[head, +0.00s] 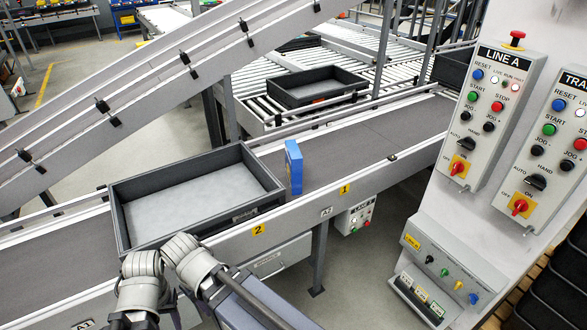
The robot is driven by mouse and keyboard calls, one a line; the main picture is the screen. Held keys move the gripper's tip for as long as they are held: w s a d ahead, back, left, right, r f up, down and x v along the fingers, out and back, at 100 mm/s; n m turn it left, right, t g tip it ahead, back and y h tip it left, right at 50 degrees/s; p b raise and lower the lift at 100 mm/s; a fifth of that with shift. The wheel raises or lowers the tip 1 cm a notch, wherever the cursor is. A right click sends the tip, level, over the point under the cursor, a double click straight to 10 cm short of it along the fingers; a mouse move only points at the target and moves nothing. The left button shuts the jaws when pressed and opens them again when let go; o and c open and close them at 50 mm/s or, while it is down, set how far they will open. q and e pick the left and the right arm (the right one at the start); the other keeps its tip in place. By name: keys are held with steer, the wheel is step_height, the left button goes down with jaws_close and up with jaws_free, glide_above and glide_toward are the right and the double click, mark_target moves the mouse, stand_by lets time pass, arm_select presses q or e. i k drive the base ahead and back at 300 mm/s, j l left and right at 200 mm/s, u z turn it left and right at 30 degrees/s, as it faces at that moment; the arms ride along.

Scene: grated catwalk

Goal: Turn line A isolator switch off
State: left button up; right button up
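The LINE A panel (490,110) is a pale box mounted on the white column at the right of the head view. Its isolator switch (458,168) is a red knob on a yellow plate at the panel's bottom, with ON and OFF marks beside it. The knob is too small to tell which mark it points to. My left gripper (141,266) and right gripper (184,248) are side by side at the lower left, by the near edge of a black tote. Both are far from the panel. Their fingertips cannot be made out, so their opening is unclear.
A second panel marked TRA (550,140) with a similar red knob (519,207) stands just right of LINE A. A lockout station (450,265) hangs below. The black tote (190,170) and a blue box (294,167) are on the conveyor (390,135). Open floor shows below the conveyor.

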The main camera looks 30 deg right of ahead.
mark_target(457, 167)
steer(key=z, duration=2.3)
